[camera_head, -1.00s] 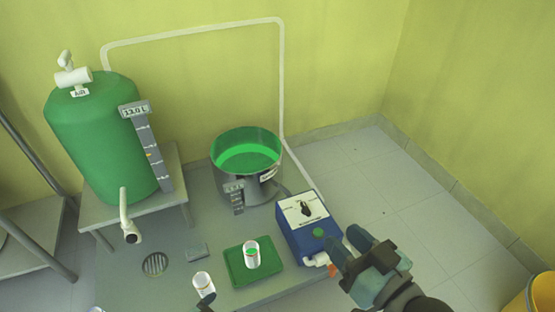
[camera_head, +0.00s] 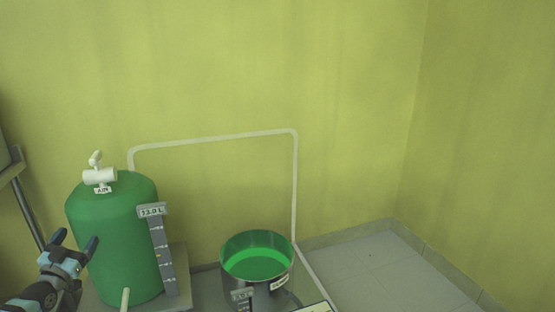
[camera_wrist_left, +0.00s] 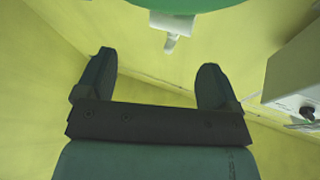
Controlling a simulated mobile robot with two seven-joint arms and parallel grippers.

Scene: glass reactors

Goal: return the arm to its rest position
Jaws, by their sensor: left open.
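My left gripper (camera_head: 74,241) is at the lower left of the head view, in front of the left side of the green tank (camera_head: 112,235). In the left wrist view its two fingers (camera_wrist_left: 151,85) stand wide apart with nothing between them. I cannot tell from the pictures whether the gripper touches the tank. My right gripper does not show in either view now.
A steel pot (camera_head: 258,267) with green liquid stands right of the tank. A white pipe (camera_head: 215,140) runs along the wall between them. A level gauge (camera_head: 160,250) is on the tank. A dark shelf frame (camera_head: 27,205) is at far left. The floor (camera_head: 375,270) at right is clear.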

